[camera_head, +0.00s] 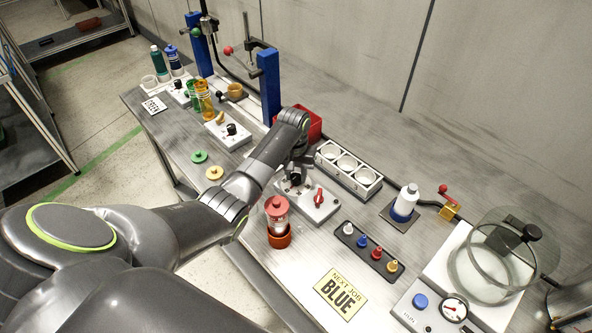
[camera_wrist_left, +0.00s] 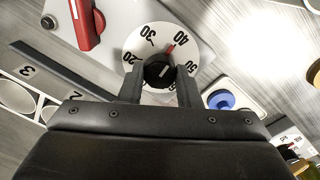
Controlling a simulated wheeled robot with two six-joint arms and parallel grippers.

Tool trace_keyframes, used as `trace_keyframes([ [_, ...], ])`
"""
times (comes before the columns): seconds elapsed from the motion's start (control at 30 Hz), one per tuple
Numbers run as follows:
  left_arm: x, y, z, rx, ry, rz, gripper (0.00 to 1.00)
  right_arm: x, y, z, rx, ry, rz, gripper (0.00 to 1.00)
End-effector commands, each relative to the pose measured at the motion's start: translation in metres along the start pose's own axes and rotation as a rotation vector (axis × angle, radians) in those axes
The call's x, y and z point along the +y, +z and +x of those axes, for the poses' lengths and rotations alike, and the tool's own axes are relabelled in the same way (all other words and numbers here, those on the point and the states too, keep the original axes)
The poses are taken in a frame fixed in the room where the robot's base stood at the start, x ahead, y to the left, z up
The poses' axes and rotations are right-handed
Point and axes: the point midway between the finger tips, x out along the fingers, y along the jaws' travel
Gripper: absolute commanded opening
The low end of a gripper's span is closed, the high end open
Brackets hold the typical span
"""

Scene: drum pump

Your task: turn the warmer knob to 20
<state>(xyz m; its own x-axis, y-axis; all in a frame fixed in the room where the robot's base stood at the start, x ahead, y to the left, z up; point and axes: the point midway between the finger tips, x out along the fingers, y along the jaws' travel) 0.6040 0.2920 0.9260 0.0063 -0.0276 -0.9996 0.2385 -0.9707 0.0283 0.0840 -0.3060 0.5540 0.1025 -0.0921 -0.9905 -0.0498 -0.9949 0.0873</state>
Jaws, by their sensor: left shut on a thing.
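The warmer knob (camera_wrist_left: 158,72) is black and round, at the centre of a white dial (camera_wrist_left: 150,37) in the left wrist view. The numbers 20, 30, 40 and 50 are readable around it. A red pointer mark (camera_wrist_left: 170,48) at the knob's edge points close to 40. My left gripper (camera_wrist_left: 158,78) has one finger on each side of the knob and is shut on it. In the head view my left gripper (camera_head: 296,170) reaches down over the warmer's white base (camera_head: 318,209), and my wrist partly hides the knob. My right gripper is out of view.
A red-lidded jar (camera_head: 277,208) in an orange cup stands close on the near side. A rack with round wells (camera_head: 365,179) lies behind. A blue-topped plate (camera_wrist_left: 221,98) is near the right finger.

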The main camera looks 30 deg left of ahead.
Motion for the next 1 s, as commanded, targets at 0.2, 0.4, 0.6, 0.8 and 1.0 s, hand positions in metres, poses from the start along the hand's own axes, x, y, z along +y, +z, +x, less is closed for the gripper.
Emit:
trace_keyframes([
  [0.2, 0.001, 0.001, -0.007, 0.003, 0.001, -0.180, 0.08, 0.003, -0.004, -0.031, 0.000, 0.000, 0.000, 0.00],
  [0.4, 0.000, 0.001, -0.006, 0.010, 0.000, -0.372, 0.08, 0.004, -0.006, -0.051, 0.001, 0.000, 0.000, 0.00],
  [0.6, 0.000, 0.000, -0.005, 0.016, 0.000, -0.561, 0.08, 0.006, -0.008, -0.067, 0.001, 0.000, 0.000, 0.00],
  [0.8, 0.000, 0.000, -0.004, 0.022, 0.001, -0.750, 0.08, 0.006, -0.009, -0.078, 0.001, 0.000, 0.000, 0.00],
  [1.0, 0.000, 0.000, -0.003, 0.029, 0.002, -0.939, 0.08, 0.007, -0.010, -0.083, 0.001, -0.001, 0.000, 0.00],
])
